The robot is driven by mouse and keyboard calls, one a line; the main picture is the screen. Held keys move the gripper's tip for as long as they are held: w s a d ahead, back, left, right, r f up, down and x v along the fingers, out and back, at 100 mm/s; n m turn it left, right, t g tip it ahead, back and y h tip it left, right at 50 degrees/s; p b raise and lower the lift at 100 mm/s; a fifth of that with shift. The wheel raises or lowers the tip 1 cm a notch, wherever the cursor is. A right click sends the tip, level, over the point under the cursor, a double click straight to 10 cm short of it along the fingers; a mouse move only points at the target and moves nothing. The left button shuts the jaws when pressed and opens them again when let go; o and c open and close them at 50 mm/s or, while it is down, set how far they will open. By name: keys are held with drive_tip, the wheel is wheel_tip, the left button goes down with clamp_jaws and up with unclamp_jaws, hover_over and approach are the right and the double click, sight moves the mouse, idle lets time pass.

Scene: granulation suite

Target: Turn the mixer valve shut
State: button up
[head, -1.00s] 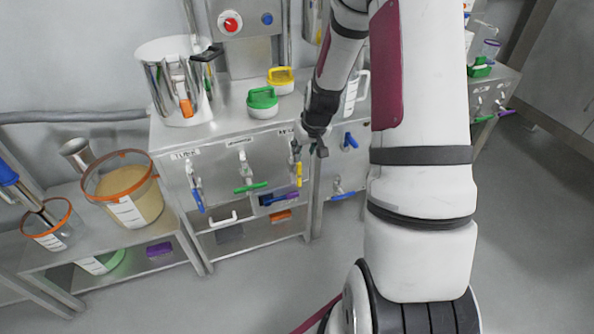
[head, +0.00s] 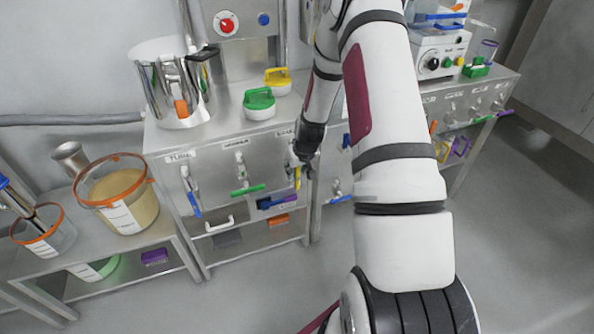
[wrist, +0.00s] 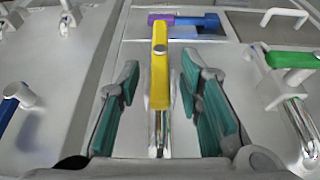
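A valve with a yellow lever (head: 298,177) sits on the front of the steel cabinet, under a label too small to read surely. In the wrist view its yellow lever (wrist: 160,70) lies in line with the chrome pipe. My gripper (wrist: 161,75) is open, its teal-padded fingers on either side of the lever with a gap at each side. In the head view my gripper (head: 306,160) is at this valve and partly covers it. To its left are a green-lever valve (head: 247,190) and a blue-lever valve (head: 194,203); I cannot confirm which label says mixer.
The green lever (wrist: 293,60) is close at right in the wrist view, a blue lever (wrist: 10,108) at left. A small holder with purple and blue pieces (head: 277,202) is just below the yellow lever. Floor in front is clear.

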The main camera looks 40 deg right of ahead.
clamp_jaws()
drive_tip(key=shift+d, duration=0.2)
drive_tip(key=d+f+m+t+y+b, duration=0.1)
drive_tip(key=t+y+b, duration=0.1)
drive_tip(key=y, duration=0.3)
drive_tip(key=d+f+m+t+y+b, duration=0.1)
drive_tip(key=m+t+y+b, duration=0.1)
drive_tip(key=y+b, duration=0.2)
drive_tip(key=s+f+m+t+y+b, duration=0.1)
drive_tip(key=t+y+b, duration=0.2)
drive_tip(key=y, duration=0.3)
drive_tip(key=shift+d+f, duration=0.2)
drive_tip(key=shift+d, duration=0.2)
idle(0.4)
drive_tip(key=shift+m+y, duration=0.3)
